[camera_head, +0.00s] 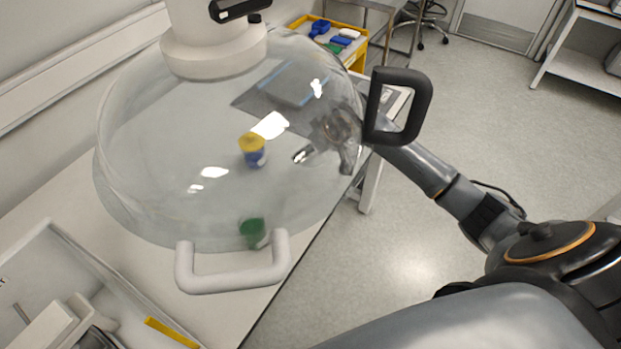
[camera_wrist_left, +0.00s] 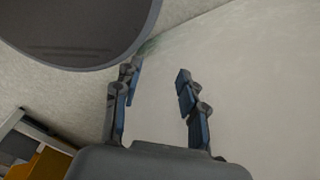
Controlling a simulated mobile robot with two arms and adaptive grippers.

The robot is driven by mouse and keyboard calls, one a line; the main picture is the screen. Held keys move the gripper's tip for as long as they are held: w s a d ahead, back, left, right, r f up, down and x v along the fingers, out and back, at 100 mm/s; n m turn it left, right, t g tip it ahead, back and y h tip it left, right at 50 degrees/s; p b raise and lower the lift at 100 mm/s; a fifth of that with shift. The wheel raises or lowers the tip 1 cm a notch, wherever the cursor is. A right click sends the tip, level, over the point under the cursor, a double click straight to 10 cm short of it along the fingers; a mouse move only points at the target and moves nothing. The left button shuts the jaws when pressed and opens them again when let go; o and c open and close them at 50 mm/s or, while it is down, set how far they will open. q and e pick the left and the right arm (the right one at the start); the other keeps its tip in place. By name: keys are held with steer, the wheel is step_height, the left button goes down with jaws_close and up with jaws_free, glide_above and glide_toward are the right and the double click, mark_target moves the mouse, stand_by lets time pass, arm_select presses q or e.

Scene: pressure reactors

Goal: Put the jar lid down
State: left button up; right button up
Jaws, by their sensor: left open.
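A jar with a yellow top (camera_head: 252,142) and blue lower part stands on the white bench, seen through a clear dome. A green-topped object (camera_head: 252,229) sits nearer the bench's edge, partly blurred by the dome. I cannot tell whether either top is a loose lid. My left gripper (camera_head: 324,162) is behind the dome near the bench edge, with its arm running off to the right. It is apart from both objects. In the left wrist view my left gripper (camera_wrist_left: 156,76) has its fingers spread and nothing between them. My right gripper is out of view.
The large clear dome (camera_head: 150,190) hangs over the bench, with a black handle (camera_head: 420,105) and a white handle (camera_head: 232,281). A yellow tray (camera_head: 357,52) of small parts is at the back. A clear-walled case (camera_head: 75,245) stands lower left. Open floor lies right.

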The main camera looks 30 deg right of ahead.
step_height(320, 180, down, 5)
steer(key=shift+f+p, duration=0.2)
steer(key=shift+p, duration=0.3)
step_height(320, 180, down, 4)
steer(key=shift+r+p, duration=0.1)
steer(key=shift+p, duration=0.2)
arm_select(q)
steer(key=shift+d+r, duration=0.8)
steer(key=shift+r, duration=0.05)
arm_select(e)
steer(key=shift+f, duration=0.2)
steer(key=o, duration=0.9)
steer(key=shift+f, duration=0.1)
arm_select(q)
steer(key=shift+f+b, duration=0.5)
steer(key=shift+b, duration=0.05)
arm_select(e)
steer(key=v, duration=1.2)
